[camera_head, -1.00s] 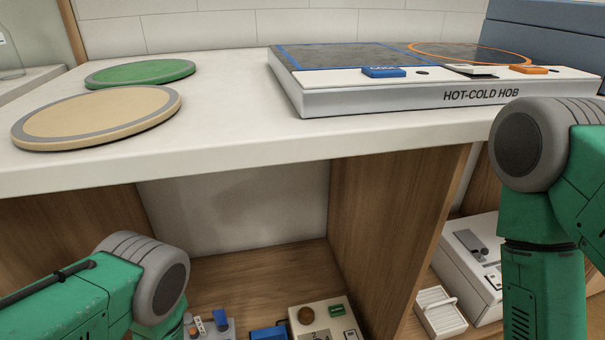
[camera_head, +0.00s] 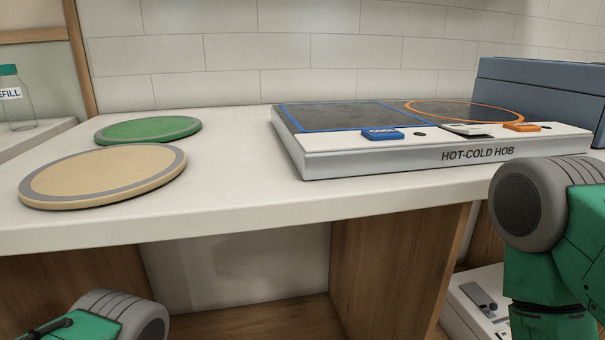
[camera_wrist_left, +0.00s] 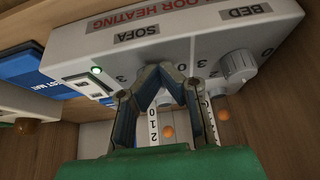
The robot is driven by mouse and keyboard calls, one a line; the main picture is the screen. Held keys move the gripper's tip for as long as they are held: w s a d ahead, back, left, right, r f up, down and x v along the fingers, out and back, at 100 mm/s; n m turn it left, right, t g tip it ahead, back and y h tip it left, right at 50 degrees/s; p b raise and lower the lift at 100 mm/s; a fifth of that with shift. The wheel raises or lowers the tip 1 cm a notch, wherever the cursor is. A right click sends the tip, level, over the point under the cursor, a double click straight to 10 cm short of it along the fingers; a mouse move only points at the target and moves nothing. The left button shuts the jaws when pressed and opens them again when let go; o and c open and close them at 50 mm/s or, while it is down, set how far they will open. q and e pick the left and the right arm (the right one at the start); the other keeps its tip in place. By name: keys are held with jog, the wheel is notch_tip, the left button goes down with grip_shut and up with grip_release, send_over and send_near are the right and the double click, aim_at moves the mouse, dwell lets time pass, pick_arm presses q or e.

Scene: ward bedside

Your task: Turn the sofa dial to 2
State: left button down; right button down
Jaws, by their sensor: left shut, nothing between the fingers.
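In the left wrist view a white panel (camera_wrist_left: 190,45) lettered FLOOR HEATING has a SOFA label (camera_wrist_left: 136,35) and a BED label (camera_wrist_left: 240,11). The bed dial (camera_wrist_left: 238,67) is a pale round knob. My left gripper (camera_wrist_left: 165,78) is shut in front of the panel, below the SOFA label. The sofa dial is hidden behind its fingers, so its setting and any contact cannot be told. Parts of the printed digits show around the fingers.
A green light (camera_wrist_left: 96,70) glows by a switch on the panel. A blue mat box (camera_wrist_left: 45,75) lies left of it. In the head view the hot-cold hob (camera_head: 400,165) and round mats (camera_head: 105,178) rest on the counter (camera_head: 250,205).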

pick_arm(q)
jog(key=shift+w+d+r, duration=0.1)
jog(key=shift+w+r, duration=0.1)
jog(key=shift+w, duration=0.2)
jog(key=shift+s+r+p, duration=0.1)
jog(key=shift+s+p, duration=0.2)
jog(key=r+p, duration=0.1)
jog(key=r, duration=0.1)
jog(key=r+p, duration=0.3)
jog(key=p, duration=0.1)
jog(key=shift+s+r, duration=0.3)
jog(key=shift+r, duration=0.1)
jog(key=shift+f, duration=0.15)
jog(key=shift+s, duration=0.1)
